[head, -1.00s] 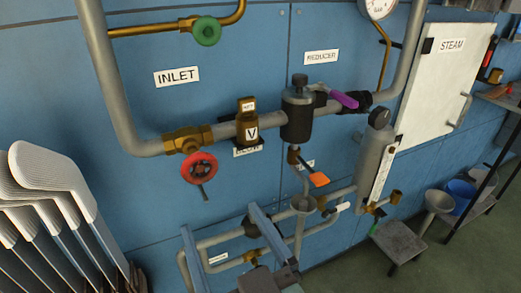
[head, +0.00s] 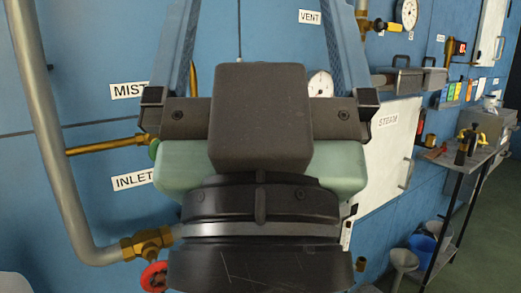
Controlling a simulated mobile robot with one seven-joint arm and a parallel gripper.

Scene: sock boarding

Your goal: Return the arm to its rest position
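My gripper (head: 264,12) fills the middle of the head view, seen from behind, with its dark and pale green body close to the camera. Its two blue fingers point up and stand wide apart at the left and right of the body. The fingertips run to or past the top edge. The body hides much of the pipework behind it.
A grey pipe (head: 48,135) runs down the wall at left to a brass fitting and red handwheel (head: 154,277). The white STEAM panel (head: 388,155) is right of my gripper. A side table (head: 470,157) with tools and buckets (head: 421,245) stand at right, beside open floor.

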